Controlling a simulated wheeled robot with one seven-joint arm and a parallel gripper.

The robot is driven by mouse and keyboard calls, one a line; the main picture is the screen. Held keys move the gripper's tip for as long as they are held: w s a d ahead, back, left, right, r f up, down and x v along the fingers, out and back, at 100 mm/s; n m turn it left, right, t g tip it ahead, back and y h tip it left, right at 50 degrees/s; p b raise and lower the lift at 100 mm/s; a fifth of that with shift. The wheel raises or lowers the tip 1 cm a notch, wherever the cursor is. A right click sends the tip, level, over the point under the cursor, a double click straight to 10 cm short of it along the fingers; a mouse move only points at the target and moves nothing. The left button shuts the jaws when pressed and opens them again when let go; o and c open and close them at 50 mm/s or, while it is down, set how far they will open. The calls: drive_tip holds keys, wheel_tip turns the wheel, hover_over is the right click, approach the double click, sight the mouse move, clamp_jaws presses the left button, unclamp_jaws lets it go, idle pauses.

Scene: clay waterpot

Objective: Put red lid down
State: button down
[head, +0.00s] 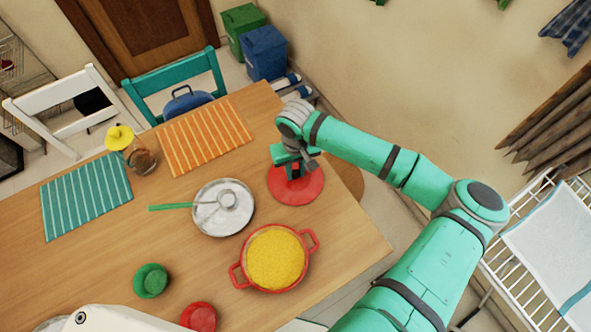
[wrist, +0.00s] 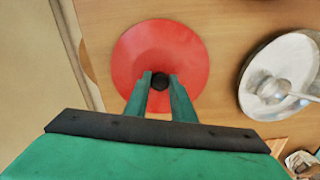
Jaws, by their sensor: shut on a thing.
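The red lid (head: 309,191) is a round disc with a dark knob, at the right end of the table in the head view. It fills the upper middle of the wrist view (wrist: 160,45). My gripper (head: 293,172) is above it, with its two fingers shut on the dark knob (wrist: 160,81). The lid looks level over the wood; I cannot tell whether it touches the table. A red two-handled pot (head: 275,259) with yellow food in it stands uncovered, nearer the front than the lid.
A metal pan (head: 210,224) with a green handle stands left of the lid. Orange (head: 205,136) and teal (head: 86,196) striped mats, a yellow-topped jar (head: 140,158), a green bowl (head: 150,281) and a red bowl (head: 198,317) are on the table (head: 345,248). Bare wood lies right of the pot.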

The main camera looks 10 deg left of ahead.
sight(296, 174)
drive_tip(key=shift+f, duration=0.1)
drive_tip(key=c, duration=1.5)
unclamp_jaws()
wheel_tip(296, 174, up, 12)
drive_tip(key=shift+r, duration=0.15)
